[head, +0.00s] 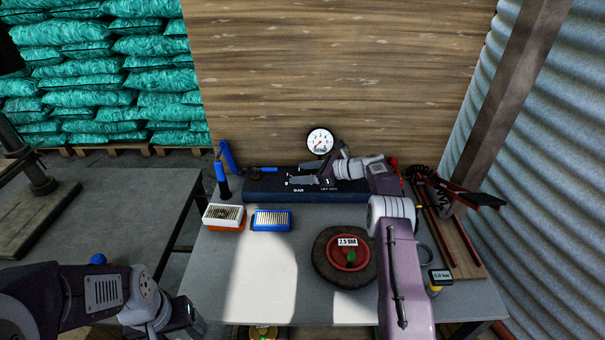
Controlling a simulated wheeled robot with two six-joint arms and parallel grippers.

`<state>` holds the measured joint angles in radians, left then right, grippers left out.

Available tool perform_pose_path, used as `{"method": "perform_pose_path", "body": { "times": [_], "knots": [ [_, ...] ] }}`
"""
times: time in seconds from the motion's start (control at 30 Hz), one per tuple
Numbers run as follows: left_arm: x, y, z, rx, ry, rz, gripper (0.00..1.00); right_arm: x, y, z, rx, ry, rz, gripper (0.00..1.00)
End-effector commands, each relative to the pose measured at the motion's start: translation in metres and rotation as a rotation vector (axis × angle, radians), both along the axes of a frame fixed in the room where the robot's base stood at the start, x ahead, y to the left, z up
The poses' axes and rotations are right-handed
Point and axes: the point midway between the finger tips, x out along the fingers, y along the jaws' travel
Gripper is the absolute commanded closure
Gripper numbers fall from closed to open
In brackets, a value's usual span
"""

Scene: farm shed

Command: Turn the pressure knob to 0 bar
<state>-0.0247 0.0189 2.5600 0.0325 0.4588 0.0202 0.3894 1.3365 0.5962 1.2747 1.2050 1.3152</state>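A dark blue pressure panel (345,196) with white lettering, including "BAR", lies along the back of the grey bench. A round white gauge (320,141) stands above it; its needle is too small to read. My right gripper (306,180) reaches down to the panel above the "BAR" lettering. The pressure knob cannot be made out there, and the gripper may be hiding it. Whether its fingers are open or closed on anything is unclear. My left arm is low at the left, with its gripper end (185,322) near the bench's front left corner; its fingers cannot be made out.
A tyred red wheel (327,271) tagged "2.5 BAR" lies on the bench (265,285). A small "0.0 bar" display (440,277) stands at right. A hose and red tools lie far right.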

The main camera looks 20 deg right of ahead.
Motion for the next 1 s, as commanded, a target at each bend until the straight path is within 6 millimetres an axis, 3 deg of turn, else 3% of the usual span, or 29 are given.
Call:
{"method": "perform_pose_path", "body": {
  "times": [0.13, 0.4, 0.53, 1.0],
  "knots": [
    [0.000, 0.000, 0.002, 0.000, 0.000, 0.000, 0.23, -0.005, -0.008, 0.004, 0.000, 0.001, -0.003, 0.39],
    [0.000, 0.000, 0.006, 0.000, 0.000, 0.000, 0.23, -0.037, -0.051, 0.027, 0.000, 0.000, -0.003, 0.39],
    [0.000, 0.000, 0.007, 0.000, 0.000, 0.000, 0.23, -0.047, -0.063, 0.033, -0.001, 0.000, -0.001, 0.39],
    [0.000, 0.000, 0.007, 0.000, 0.000, 0.000, 0.23, -0.051, -0.066, 0.034, 0.000, 0.000, 0.000, 0.39]
  ]
}}
